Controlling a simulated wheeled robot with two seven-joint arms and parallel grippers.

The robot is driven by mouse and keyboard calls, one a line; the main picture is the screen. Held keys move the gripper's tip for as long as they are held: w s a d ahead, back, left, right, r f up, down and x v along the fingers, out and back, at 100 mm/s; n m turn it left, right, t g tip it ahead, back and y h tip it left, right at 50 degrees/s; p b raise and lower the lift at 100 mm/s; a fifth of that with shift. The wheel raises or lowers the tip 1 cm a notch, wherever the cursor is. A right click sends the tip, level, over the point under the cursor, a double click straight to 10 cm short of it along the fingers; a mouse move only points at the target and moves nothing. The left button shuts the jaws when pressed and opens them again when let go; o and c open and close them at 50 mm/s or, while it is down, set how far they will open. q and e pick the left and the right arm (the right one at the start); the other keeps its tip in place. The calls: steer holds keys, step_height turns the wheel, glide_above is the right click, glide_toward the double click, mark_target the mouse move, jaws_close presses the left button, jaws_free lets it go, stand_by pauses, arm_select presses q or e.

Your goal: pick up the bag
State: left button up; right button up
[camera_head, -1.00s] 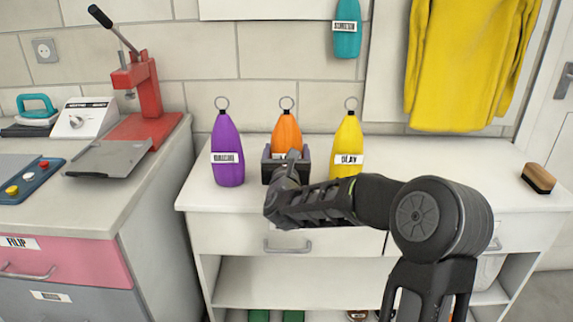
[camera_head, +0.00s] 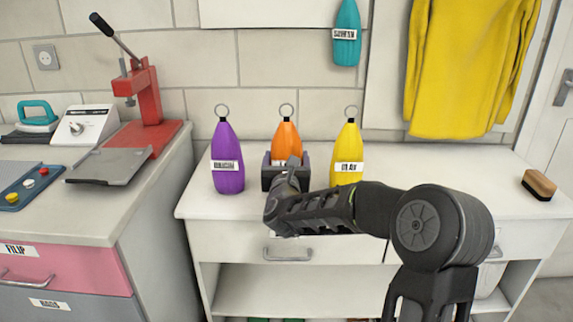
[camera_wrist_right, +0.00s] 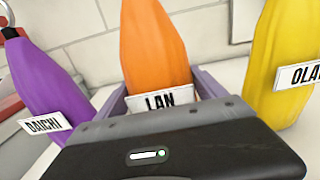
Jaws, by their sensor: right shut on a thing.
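Three upright bags with rings on top stand on the white counter: a purple bag (camera_head: 227,155), an orange bag (camera_head: 287,136) and a yellow bag (camera_head: 347,150). My right gripper (camera_head: 286,165) is shut on the lower part of the orange bag, one finger on each side. In the right wrist view the orange bag (camera_wrist_right: 155,50) rises between the fingers, with a label reading LAN. The purple bag (camera_wrist_right: 38,80) labelled DAICHI is on the left there, and the yellow bag (camera_wrist_right: 285,65) on the right. The orange bag's bottom is hidden by my gripper. My left gripper is not seen.
A teal bag (camera_head: 346,35) hangs on the wall, and a yellow cloth (camera_head: 465,70) hangs to its right. A brush (camera_head: 539,184) lies at the counter's right end. A red press (camera_head: 146,95) stands on the left cabinet. The purple and yellow bags flank my gripper closely.

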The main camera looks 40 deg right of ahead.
mark_target(287, 125)
step_height(287, 125, up, 10)
steer(key=shift+r+p, duration=0.1)
steer(key=shift+p, duration=0.5)
stand_by(1.1)
